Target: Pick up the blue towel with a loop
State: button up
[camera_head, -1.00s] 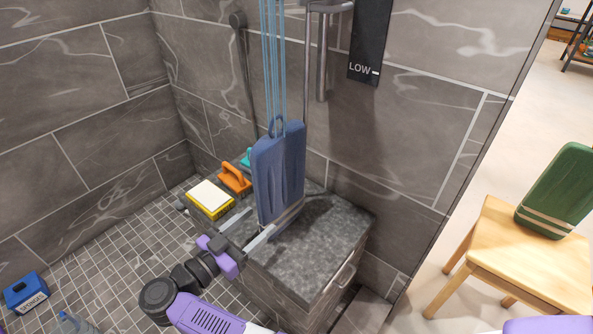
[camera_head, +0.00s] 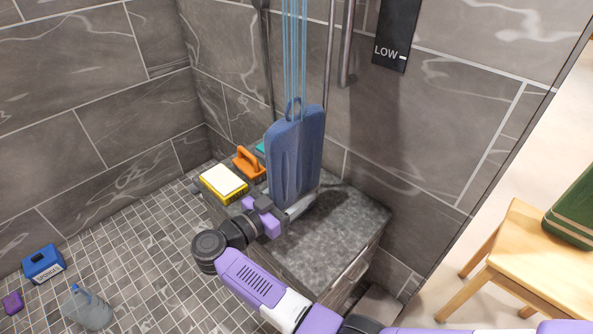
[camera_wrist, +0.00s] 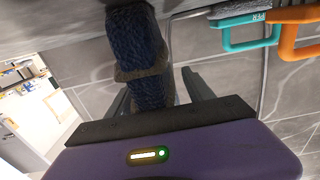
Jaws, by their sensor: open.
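The blue towel (camera_head: 293,158) stands upright on the grey stone-topped bench in the head view, with its loop (camera_head: 294,108) at the top. My gripper (camera_head: 276,207) is open, low at the towel's near side. One finger shows to the towel's right; the other is partly hidden. In the wrist view, the dark blue towel (camera_wrist: 136,42) with a brownish band hangs between the two spread fingers of my gripper (camera_wrist: 158,92). I cannot tell whether either finger touches it.
An orange-handled brush (camera_head: 249,164), a teal item (camera_head: 260,149) and a yellow-white sponge (camera_head: 222,182) lie left of the towel on the bench (camera_head: 335,235). Light-blue vertical streaks (camera_head: 294,50) fall above the towel, beside metal pipes and tiled walls. A wooden chair (camera_head: 525,250) stands right.

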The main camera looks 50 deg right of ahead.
aim_at(295, 123)
grip_shut()
jog(key=shift+r, duration=0.1)
dwell(0.3)
notch_tip(295, 123, up, 20)
jog(key=p, duration=0.8)
